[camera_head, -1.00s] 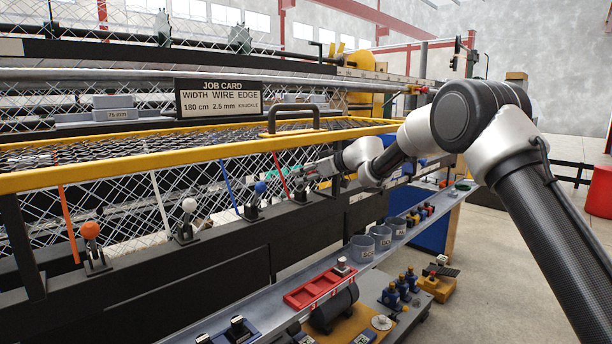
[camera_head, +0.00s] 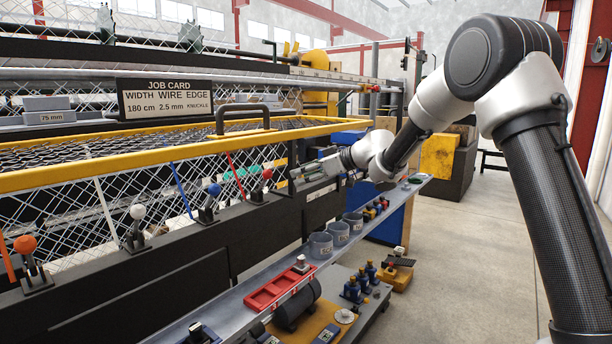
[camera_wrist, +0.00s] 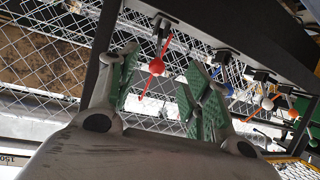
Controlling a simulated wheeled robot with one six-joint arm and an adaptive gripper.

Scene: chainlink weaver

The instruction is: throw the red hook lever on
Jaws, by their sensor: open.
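The red lever (camera_head: 266,174) stands on the dark front rail of the machine, with a round red knob and a red strip on the mesh behind it. In the wrist view its red knob (camera_wrist: 156,67) shows in the gap between my fingers, nearer the left one; how far ahead of the tips it is, I cannot tell. My gripper (camera_wrist: 163,82) is open and empty, with green-faced pads. In the head view my gripper (camera_head: 296,176) is just right of the red knob and looks apart from it.
Blue (camera_head: 214,190), white (camera_head: 137,212) and orange (camera_head: 25,245) levers stand further left on the same rail. A yellow guard bar (camera_head: 180,152) runs above them. A shelf below holds grey cups (camera_head: 320,245) and a red tray (camera_head: 277,288). Open floor lies to the right.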

